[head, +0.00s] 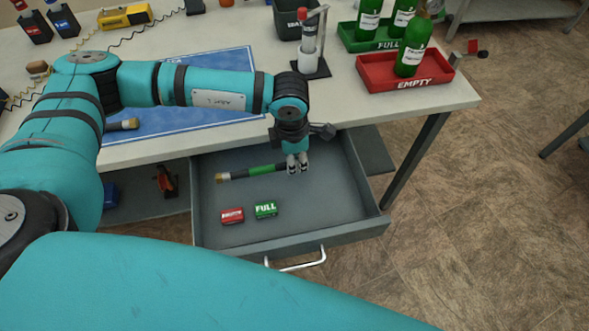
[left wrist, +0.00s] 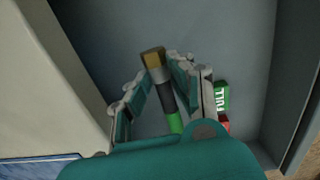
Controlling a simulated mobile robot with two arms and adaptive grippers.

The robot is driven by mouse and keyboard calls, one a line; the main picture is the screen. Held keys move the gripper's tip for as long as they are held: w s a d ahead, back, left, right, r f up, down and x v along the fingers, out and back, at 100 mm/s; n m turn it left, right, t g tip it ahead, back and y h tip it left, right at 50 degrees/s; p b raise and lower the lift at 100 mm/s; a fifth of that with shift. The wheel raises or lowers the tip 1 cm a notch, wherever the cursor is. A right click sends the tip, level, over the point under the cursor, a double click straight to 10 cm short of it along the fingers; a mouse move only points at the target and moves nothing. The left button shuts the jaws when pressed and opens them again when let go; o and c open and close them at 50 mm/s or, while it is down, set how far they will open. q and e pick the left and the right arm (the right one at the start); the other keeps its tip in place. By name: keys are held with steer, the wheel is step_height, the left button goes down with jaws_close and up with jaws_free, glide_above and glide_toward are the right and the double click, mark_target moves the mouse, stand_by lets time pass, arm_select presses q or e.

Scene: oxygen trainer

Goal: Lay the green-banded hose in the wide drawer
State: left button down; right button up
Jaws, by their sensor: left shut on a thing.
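The green-banded hose (head: 262,171) is dark with a green band and a brass end. It is inside the open wide drawer (head: 365,220), toward the back. My left gripper (head: 297,163) points down into the drawer and is shut on the hose near its right end. In the left wrist view, the hose (left wrist: 166,95) runs between the two fingers (left wrist: 172,92), its brass end pointing away. I cannot tell whether the hose touches the drawer floor. My right gripper is not in view.
A red block (head: 232,216) and a green FULL block (head: 265,210) lie in the drawer's front left. The table edge (head: 165,157) is behind it. A red EMPTY tray (head: 410,80) with a green bottle stands on the table above. The drawer's right side is clear.

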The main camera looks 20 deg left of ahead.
mark_target(296, 179)
arm_select(q)
steer(key=shift+f, duration=0.8)
step_height(296, 179, down, 3)
steer(key=shift+d+f, duration=0.1)
steer(key=shift+f, duration=0.2)
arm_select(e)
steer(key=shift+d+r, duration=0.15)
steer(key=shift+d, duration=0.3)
arm_select(q)
steer(key=shift+f, duration=0.1)
steer(key=c, duration=1.6)
jaws_free()
steer(key=shift+f, duration=0.1)
steer(key=o, duration=0.4)
steer(key=shift+o, duration=0.2)
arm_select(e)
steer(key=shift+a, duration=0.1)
